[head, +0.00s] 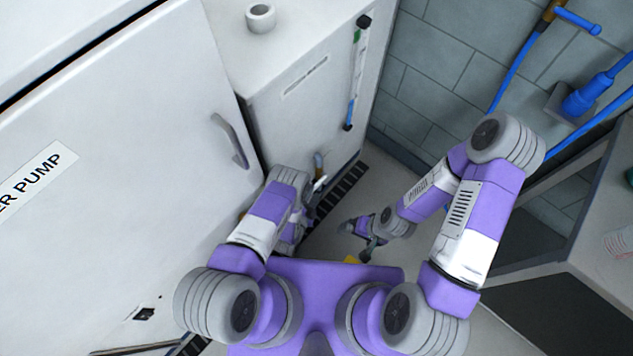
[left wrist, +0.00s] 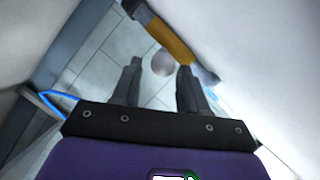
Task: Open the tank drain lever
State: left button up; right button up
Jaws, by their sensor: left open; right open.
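The white tank (head: 305,110) stands at the upper middle of the head view. A small fitting (head: 318,160) shows low on its side, mostly behind my left arm. In the left wrist view, an orange-brass valve body (left wrist: 172,38) with grey ends runs diagonally beyond the fingers. A round silver end (left wrist: 163,63) sits just below it, and I cannot tell if this is the lever's tip. My left gripper (left wrist: 157,85) is open, with the silver end between and beyond its fingers, no contact visible. My right gripper (head: 360,236) is open and empty, low over the floor.
A white cabinet (head: 120,150) with a pump label and a grey handle (head: 231,140) is close on the left. A white cup-like ring (head: 261,18) stands on the tank top. A dark floor grate (head: 340,190) lies below the tank. Blue hoses (head: 515,70) hang at right.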

aim_at(316, 185)
pick_arm(q)
jog(key=shift+b+x, duration=0.7)
jog(key=shift+x, duration=1.65)
jog(key=shift+c, duration=0.2)
jog(key=shift+f, duration=0.1)
grip_shut()
